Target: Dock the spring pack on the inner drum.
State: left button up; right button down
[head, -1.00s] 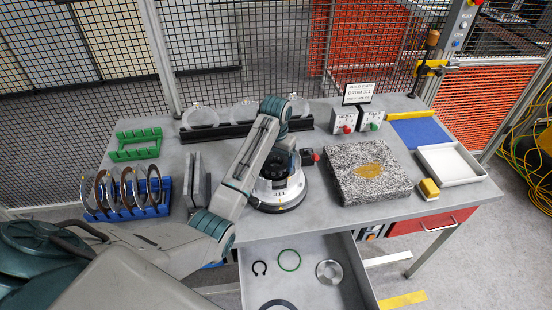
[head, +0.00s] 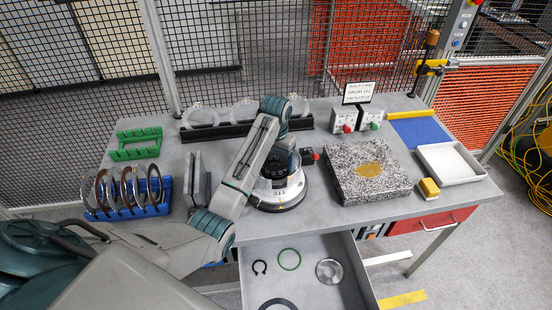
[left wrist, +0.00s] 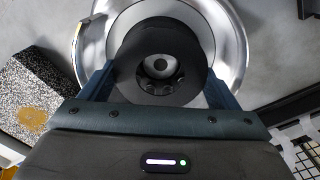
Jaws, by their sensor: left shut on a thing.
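The clutch drum (head: 288,190), a silvery round housing with a dark base, stands on the bench. It also shows in the left wrist view as a shiny ring (left wrist: 229,35). My left gripper (left wrist: 160,82) points down over it, its two fingers on either side of a dark round piece (left wrist: 160,36), seemingly the spring pack, with a recessed centre. The gripper is shut on this piece, which lies within the drum's outline. Whether it touches the inner drum is hidden. In the head view my arm covers part of the drum. My right gripper is not in view.
A speckled stone block (head: 345,184) stands right of the drum. Grey upright plates (head: 196,190) and a blue rack (head: 150,211) of rings are left. A black rail (head: 220,132) with clear discs runs behind. An open drawer (head: 330,295) with rings juts out in front.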

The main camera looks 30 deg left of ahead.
pick_arm(q)
jog(key=shift+f, duration=0.2)
jog(key=shift+f, duration=0.4)
jog(key=o, duration=0.8)
